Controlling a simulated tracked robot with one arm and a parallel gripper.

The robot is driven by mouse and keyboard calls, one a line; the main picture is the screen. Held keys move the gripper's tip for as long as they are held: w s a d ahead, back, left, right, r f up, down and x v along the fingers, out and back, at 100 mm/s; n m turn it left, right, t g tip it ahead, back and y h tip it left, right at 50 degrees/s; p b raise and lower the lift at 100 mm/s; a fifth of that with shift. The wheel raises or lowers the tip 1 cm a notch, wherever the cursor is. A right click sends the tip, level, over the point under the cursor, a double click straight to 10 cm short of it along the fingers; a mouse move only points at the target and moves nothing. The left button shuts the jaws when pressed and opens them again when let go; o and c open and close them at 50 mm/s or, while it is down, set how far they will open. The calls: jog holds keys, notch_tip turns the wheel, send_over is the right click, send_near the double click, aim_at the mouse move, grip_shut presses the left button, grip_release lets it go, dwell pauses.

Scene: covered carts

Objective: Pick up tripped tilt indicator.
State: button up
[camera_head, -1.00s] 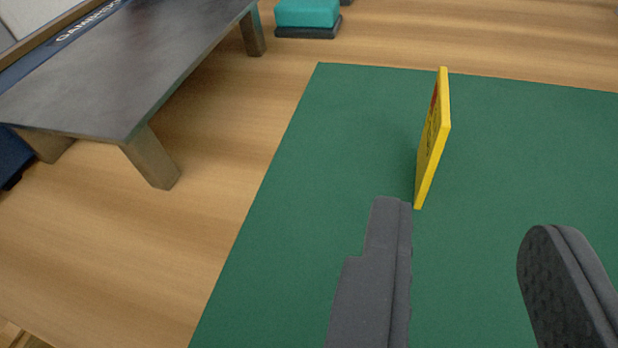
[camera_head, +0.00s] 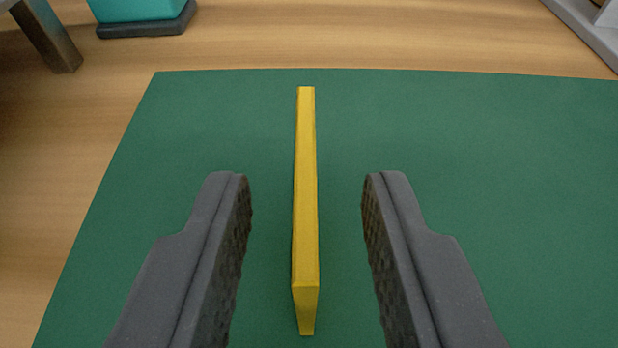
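The tilt indicator (camera_head: 306,200) is a thin yellow plate standing on edge on a green mat (camera_head: 480,140). I see it almost edge-on, so its printed faces are hidden. My gripper (camera_head: 306,185) is open, with one dark grey finger on each side of the plate. In the picture the plate lies between the fingers, with a gap on both sides, and neither finger appears to touch it. I cannot tell exactly how far down the fingers reach beside it.
Wood floor surrounds the mat. A teal block with a dark base (camera_head: 145,18) stands at the top left, beside a dark table leg (camera_head: 48,38). A light grey edge (camera_head: 590,28) shows at the top right. The mat around the plate is clear.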

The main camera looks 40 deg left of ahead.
jog(key=shift+x, duration=1.2)
jog(key=shift+f, duration=0.1)
grip_shut()
